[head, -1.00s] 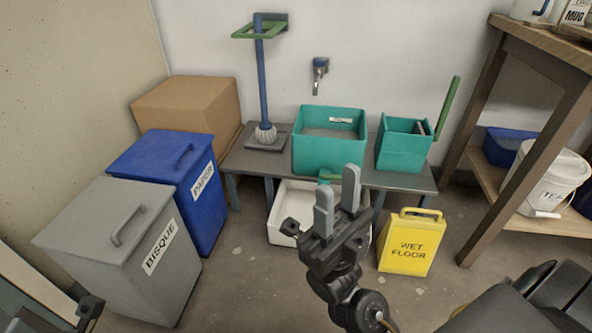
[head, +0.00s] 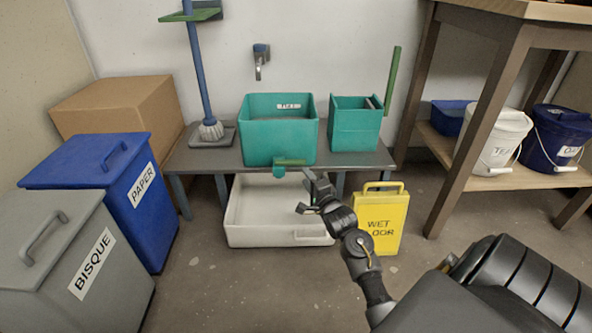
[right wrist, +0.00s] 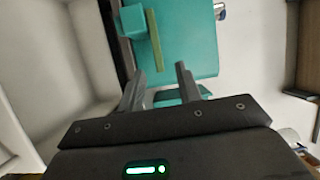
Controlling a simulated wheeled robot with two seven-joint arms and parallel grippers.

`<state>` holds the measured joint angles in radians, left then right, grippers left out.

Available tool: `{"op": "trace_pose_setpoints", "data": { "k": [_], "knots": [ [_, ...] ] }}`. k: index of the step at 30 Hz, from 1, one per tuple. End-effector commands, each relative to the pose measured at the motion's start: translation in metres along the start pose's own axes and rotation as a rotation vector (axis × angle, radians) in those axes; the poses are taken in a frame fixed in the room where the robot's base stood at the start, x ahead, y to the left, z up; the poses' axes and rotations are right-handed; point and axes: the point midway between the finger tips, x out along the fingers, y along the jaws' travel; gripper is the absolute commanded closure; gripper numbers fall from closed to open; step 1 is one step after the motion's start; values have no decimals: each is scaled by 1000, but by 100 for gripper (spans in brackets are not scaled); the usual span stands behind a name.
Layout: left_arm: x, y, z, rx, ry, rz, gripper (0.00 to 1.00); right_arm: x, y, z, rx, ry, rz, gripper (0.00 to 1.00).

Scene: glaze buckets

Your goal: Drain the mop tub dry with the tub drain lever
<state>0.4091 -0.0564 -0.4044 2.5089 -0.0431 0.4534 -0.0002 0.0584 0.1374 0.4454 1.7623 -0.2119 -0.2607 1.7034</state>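The teal mop tub (head: 278,140) stands on the grey bench, with a small label inside its back wall. Only a strip of its inside shows, so I cannot tell the water level. The green drain lever (head: 291,162) sticks out sideways to the right from a teal drain fitting (head: 278,171) low on the tub's front. My right gripper (head: 314,182) is just in front of and below the lever's right end. In the right wrist view its fingers (right wrist: 155,78) are apart and empty, with the green lever (right wrist: 155,40) beyond them. My left gripper is out of view.
A white basin (head: 238,232) sits on the floor below the tub. A yellow wet floor sign (head: 380,215) stands right of it. A teal wringer box (head: 354,130) and a mop (head: 198,75) flank the tub. Bins line the left.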

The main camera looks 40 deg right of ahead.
Motion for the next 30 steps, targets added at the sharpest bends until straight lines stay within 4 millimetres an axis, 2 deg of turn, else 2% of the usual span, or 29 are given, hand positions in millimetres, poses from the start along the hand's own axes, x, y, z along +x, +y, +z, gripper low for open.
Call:
{"op": "trace_pose_setpoints", "data": {
  "k": [2,8,21,25,30],
  "knots": [
    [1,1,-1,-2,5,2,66,1,6,-5,26,9,18,65],
    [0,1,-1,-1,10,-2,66,9,8,-6,30,11,18,65],
    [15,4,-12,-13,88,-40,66,85,10,-6,26,10,15,65],
    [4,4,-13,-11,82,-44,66,100,10,-6,27,9,16,65],
    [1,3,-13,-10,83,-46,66,108,8,-6,26,9,17,65]
  ]
}}
